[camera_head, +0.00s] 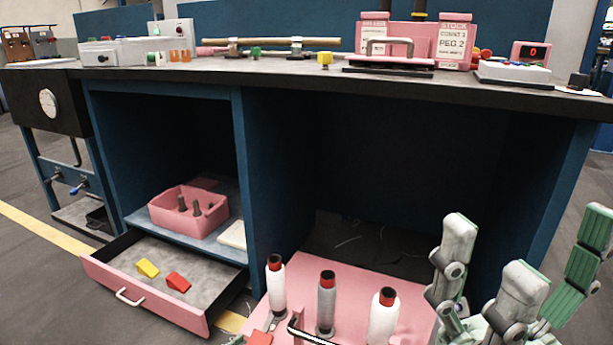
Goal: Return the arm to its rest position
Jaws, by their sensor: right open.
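My right gripper (518,268) is at the lower right, with its pale green-grey fingers pointing up and spread apart. It is open, and nothing shows between its fingers. The rest of my right arm is mostly cut off by the bottom edge. My left gripper does not show in this view.
An open pink drawer (150,297) juts out at left. A pink bin (188,215) sits on the shelf. Pink boxes (455,42) stand on the benchtop.

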